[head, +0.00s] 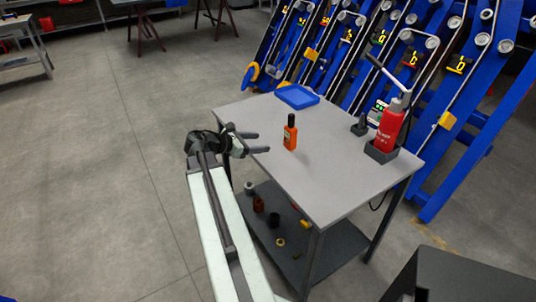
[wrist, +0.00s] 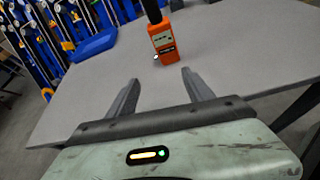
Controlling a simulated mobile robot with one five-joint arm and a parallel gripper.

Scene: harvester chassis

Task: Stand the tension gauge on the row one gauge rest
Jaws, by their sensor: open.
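The tension gauge appears to be the orange handheld device with a black top (head: 290,136), upright on the grey table (head: 330,190). It also shows in the wrist view (wrist: 163,40), beyond the fingertips, with its top cut off by the frame edge. My gripper (head: 262,142) is open and empty over the table's left edge, left of the gauge and apart from it. In the wrist view its two fingers (wrist: 159,77) point towards the gauge. I cannot tell which thing is the row one gauge rest.
A blue tray (head: 297,96) lies at the table's back. A red canister tool (head: 389,127) stands in a dark holder (head: 381,153) at the right, with a small dark item (head: 360,126) nearby. Blue frames with yellow digits (head: 383,37) rise behind. Small parts lie on the lower shelf (head: 275,230).

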